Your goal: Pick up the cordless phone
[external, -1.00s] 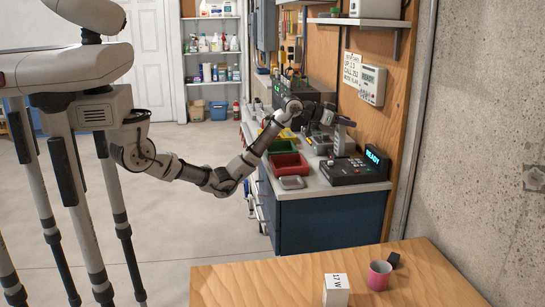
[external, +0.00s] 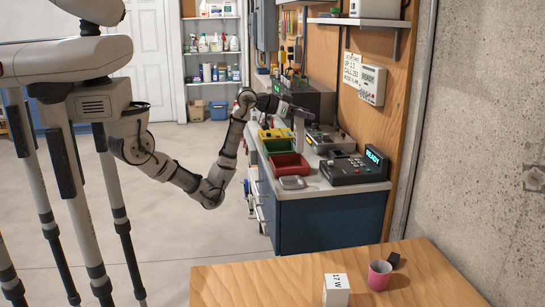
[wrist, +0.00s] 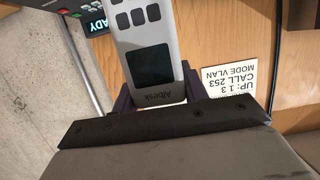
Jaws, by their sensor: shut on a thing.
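The cordless phone (wrist: 171,88) is silver-grey with dark keys and a dark square screen. In the wrist view it stands out beyond my gripper (wrist: 157,98), one finger on each side of its lower end. My gripper is shut on it. In the external view my gripper (external: 290,106) is over the workbench, and the slim pale phone (external: 299,133) shows at its tip. The finger contact is too small to make out there.
A dark desk console (external: 355,170) with a lit READY display sits at the near right of the workbench. Red (external: 288,167), green and yellow bins line its left side. A wooden table (external: 245,280) is nearer.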

